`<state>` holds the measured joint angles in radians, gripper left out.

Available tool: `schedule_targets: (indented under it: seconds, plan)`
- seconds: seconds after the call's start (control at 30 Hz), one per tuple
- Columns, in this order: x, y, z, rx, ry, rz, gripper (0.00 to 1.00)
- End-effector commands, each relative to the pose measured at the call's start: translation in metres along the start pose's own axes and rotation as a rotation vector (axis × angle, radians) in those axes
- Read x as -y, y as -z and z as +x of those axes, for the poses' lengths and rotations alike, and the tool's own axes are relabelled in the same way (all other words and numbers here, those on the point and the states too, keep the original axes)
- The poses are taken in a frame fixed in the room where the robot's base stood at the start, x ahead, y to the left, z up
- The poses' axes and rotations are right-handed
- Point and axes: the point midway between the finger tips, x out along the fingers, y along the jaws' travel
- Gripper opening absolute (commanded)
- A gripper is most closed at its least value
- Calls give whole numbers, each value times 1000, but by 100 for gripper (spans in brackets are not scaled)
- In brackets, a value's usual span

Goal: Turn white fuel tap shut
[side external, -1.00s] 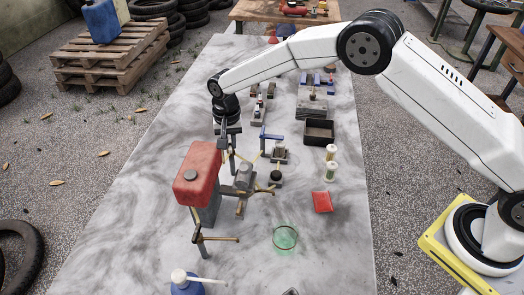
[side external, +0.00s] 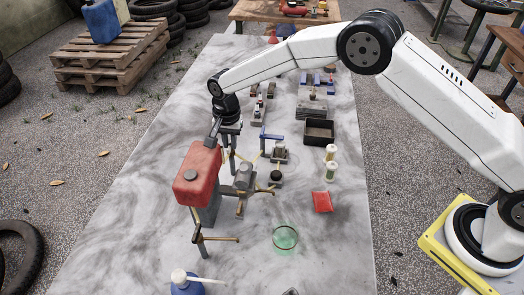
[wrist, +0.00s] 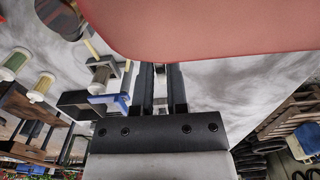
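The red fuel tank (side external: 197,172) stands on a grey block on the marbled table, with a grey cap on top. In the wrist view the red tank (wrist: 215,25) fills the upper right and covers the tips' surroundings. My gripper (side external: 213,136) is at the tank's far side, partly hidden by it. In the wrist view my gripper's two dark fingers (wrist: 160,75) are apart, with their tips at the tank's lower edge. A small pale piece shows between the tips; I cannot tell if it is the white tap or if the fingers touch it.
Brass pipes and a grey fitting (side external: 244,175) stand right of the tank. A brass lever on a post (side external: 218,239) is in front. A green glass dish (side external: 285,238), a red packet (side external: 322,202) and a black tray (side external: 319,131) lie to the right.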

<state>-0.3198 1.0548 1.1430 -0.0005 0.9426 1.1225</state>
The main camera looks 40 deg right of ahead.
Motion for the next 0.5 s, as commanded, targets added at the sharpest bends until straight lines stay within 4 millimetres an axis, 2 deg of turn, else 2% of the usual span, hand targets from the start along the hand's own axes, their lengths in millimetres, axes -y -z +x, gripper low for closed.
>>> schedule_targets:
  seconds: [0.03,0.07,0.1,0.5]
  plan:
    - [0,1,-1,-1,1,1,36]
    - [0,1,0,-1,1,0,45]
    - [0,0,0,-1,1,0,49]
    - [0,0,-3,0,0,-2,49]
